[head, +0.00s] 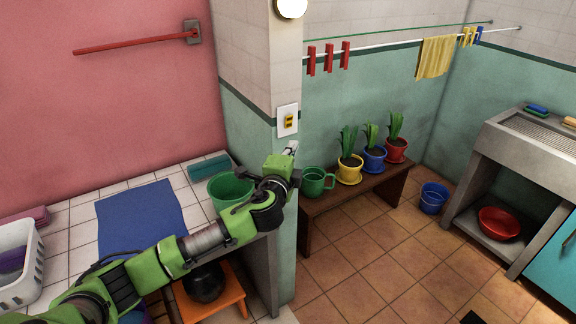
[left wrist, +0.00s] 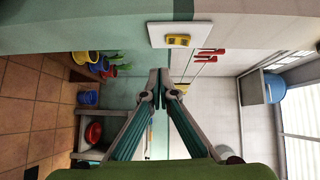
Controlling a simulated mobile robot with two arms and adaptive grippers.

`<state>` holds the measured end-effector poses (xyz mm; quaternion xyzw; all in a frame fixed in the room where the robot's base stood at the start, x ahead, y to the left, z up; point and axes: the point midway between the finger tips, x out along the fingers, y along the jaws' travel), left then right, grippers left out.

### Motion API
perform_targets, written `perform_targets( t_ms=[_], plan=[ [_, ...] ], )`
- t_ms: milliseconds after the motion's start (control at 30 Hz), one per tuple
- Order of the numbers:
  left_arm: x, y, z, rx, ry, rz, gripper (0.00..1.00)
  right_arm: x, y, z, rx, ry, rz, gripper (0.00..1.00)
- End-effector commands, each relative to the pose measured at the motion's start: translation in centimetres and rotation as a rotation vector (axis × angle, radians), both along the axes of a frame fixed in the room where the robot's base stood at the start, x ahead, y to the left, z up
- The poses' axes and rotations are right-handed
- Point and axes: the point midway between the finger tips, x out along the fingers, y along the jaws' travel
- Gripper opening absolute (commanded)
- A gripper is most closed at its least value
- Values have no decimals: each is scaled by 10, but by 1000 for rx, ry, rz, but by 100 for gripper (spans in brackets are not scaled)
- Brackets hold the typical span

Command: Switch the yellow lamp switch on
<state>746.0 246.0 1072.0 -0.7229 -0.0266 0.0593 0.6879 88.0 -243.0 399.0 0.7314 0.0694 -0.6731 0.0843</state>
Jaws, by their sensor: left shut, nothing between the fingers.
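The yellow lamp switch (head: 289,121) sits on a white wall plate (head: 281,131) on the front of the pillar. In the left wrist view the yellow switch (left wrist: 179,40) and its plate (left wrist: 158,36) show near the top, just past the fingertips. My left gripper (head: 292,147) is just below the plate in the head view. Its fingers (left wrist: 160,72) are closed together with nothing between them. They look apart from the switch, but the exact gap is hard to tell. A round white lamp (head: 292,8) is higher on the pillar. My right gripper is not in view.
A green bucket (head: 229,190) stands on the tiled counter by my left arm. A green watering can (head: 314,182) and several potted plants stand on a wooden bench (head: 350,197) right of the pillar. The floor (head: 380,255) in front is mostly clear.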

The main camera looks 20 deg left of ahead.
Motion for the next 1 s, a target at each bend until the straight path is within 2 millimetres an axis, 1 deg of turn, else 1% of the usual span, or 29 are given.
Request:
perform_targets(
  t_ms=[33,100,167,300,400,567,1000],
  plan=[
    [-8,-2,-3,-2,0,-3,0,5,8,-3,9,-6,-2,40],
    [-19,-4,-4,-2,0,-3,0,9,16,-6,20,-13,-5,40],
    [-29,-5,-5,-1,1,-4,0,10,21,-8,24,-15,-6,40],
    [-47,-7,-5,-2,-1,-3,0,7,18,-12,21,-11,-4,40],
    [-55,-7,-5,-1,-1,-2,0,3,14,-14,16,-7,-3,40],
    [-60,-8,-4,0,-1,-1,0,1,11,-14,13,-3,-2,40],
    [-59,-8,-6,-2,3,-1,0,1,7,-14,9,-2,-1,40]
  ],
)
